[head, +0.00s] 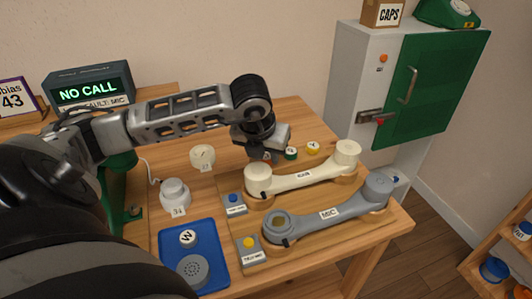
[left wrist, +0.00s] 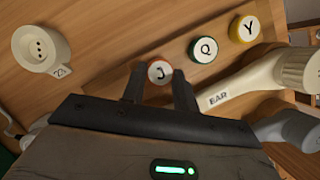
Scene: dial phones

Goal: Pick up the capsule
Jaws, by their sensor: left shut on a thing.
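My left gripper (head: 266,152) is shut on a small round piece with an orange rim and a white face marked J. In the left wrist view the J piece (left wrist: 160,72) sits between the two fingertips (left wrist: 160,80). In the head view the gripper mostly hides it. A grey perforated round disc (head: 192,271), which looks like a phone capsule, lies in the blue tray (head: 222,262), away from the gripper. My right gripper is not in view.
Green Q (left wrist: 203,50) and yellow Y (left wrist: 244,28) pieces stand beside J. A cream EAR handset (head: 300,180) and grey MIC handset (head: 335,211) lie to the right. A white W piece (head: 187,238) is in the tray. A cabinet (head: 350,80) stands behind right.

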